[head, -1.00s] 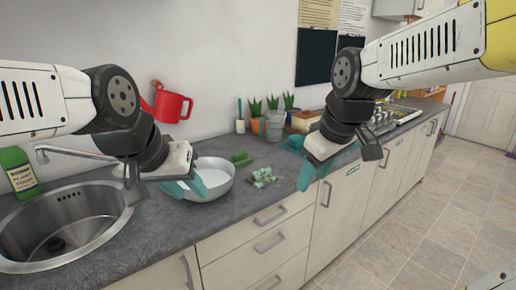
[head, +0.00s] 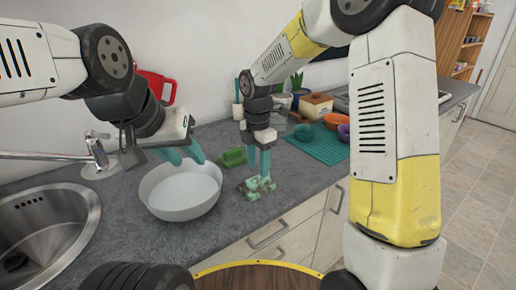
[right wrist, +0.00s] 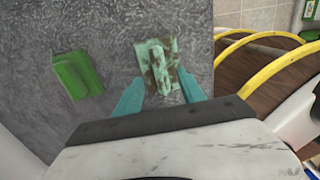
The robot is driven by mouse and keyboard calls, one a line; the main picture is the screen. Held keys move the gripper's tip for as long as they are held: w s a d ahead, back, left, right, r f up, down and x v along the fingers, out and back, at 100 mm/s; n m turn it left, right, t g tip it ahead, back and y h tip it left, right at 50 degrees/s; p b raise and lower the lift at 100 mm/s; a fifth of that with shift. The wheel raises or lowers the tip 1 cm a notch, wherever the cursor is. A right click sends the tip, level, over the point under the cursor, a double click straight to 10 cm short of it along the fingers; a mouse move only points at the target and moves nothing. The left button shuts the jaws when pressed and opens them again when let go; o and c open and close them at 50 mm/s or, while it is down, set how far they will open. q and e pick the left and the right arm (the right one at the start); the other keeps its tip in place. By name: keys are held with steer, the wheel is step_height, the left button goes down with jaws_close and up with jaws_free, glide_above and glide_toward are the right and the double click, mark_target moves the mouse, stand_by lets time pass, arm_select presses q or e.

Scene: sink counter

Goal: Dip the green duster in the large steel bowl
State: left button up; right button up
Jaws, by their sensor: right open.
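The bowl stands upright with a pale, smooth inside. My right gripper (head: 259,174) points down over the duster, open. In the right wrist view the duster (right wrist: 158,68) lies between and just ahead of the two teal fingertips (right wrist: 160,88), not gripped. My left gripper (head: 186,160) is open and empty above the bowl's far rim.
A plain green block (head: 233,157) lies behind the duster; it also shows in the right wrist view (right wrist: 77,75). The sink (head: 45,225) and tap (head: 98,155) are at left. A teal mat (head: 318,146) with bowls is at right. A round wooden surface (head: 262,275) is in front.

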mark_target(258, 175)
step_height(258, 175, down, 5)
steer(key=shift+r, duration=0.1)
stand_by(0.3)
jaws_close()
steer(key=c, duration=0.8)
jaws_free()
jaws_close()
steer(key=shift+r, duration=0.1)
